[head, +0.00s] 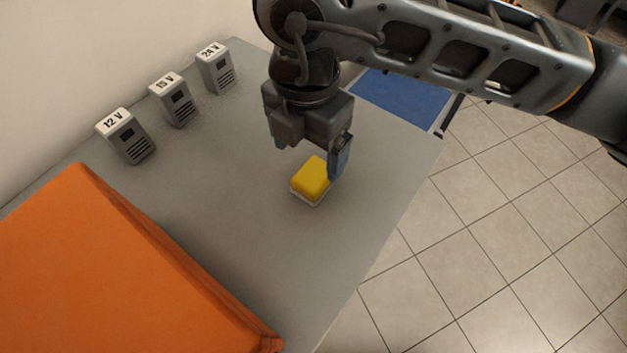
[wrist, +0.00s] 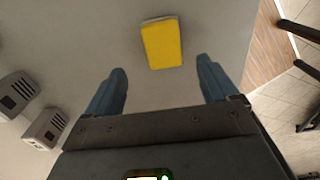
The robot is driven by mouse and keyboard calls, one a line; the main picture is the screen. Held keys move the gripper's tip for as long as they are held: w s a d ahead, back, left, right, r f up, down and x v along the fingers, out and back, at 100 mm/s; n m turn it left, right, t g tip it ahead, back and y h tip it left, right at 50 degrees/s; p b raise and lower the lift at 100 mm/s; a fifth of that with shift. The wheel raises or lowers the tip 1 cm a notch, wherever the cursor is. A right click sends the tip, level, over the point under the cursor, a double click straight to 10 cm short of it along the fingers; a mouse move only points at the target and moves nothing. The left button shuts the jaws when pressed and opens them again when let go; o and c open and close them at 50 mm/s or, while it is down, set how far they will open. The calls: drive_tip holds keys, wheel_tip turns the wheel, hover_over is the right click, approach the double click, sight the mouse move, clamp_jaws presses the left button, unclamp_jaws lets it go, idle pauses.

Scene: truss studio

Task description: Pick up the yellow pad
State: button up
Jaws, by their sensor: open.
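The yellow pad (head: 312,176) lies on the grey table (head: 240,235), with a pale layer showing along its lower edge. It also shows in the wrist view (wrist: 162,45), beyond the fingertips and roughly between their lines. My gripper (head: 309,160) is above and just behind the pad in the head view, pointing down. In the wrist view my gripper (wrist: 162,72) has its two blue fingers wide apart with nothing between them. One finger overlaps the pad's right side in the head view; I cannot tell from it whether they touch.
Three grey boxes labelled 12 V (head: 127,137), 15 V (head: 174,100) and 24 V (head: 215,67) stand along the wall. A large orange block (head: 110,270) fills the table's near left. A blue panel (head: 402,98) is behind my arm. The table's right edge drops to tiled floor (head: 480,240).

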sight(314, 172)
drive_tip(key=f, duration=0.7)
drive_tip(key=shift+w+d+f+p, duration=0.1)
drive_tip(key=shift+d+f+p, duration=0.1)
drive_tip(key=shift+d+p, duration=0.15)
drive_tip(key=c, duration=1.1)
drive_tip(key=shift+c, duration=0.2)
drive_tip(key=shift+r, duration=0.15)
drive_tip(key=shift+r, duration=0.6)
wheel_tip(314, 172, up, 2)
drive_tip(key=shift+r, duration=0.15)
drive_tip(key=s+d+r, duration=0.2)
drive_tip(key=d+r, duration=0.1)
drive_tip(key=d, duration=0.2)
drive_tip(key=s+d+r+b, duration=0.1)
drive_tip(key=s+d+r, duration=0.1)
drive_tip(key=d+r, duration=0.2)
drive_tip(key=shift+s+d+r, duration=0.15)
drive_tip(key=shift+s+d, duration=0.1)
drive_tip(key=shift+d, duration=0.7)
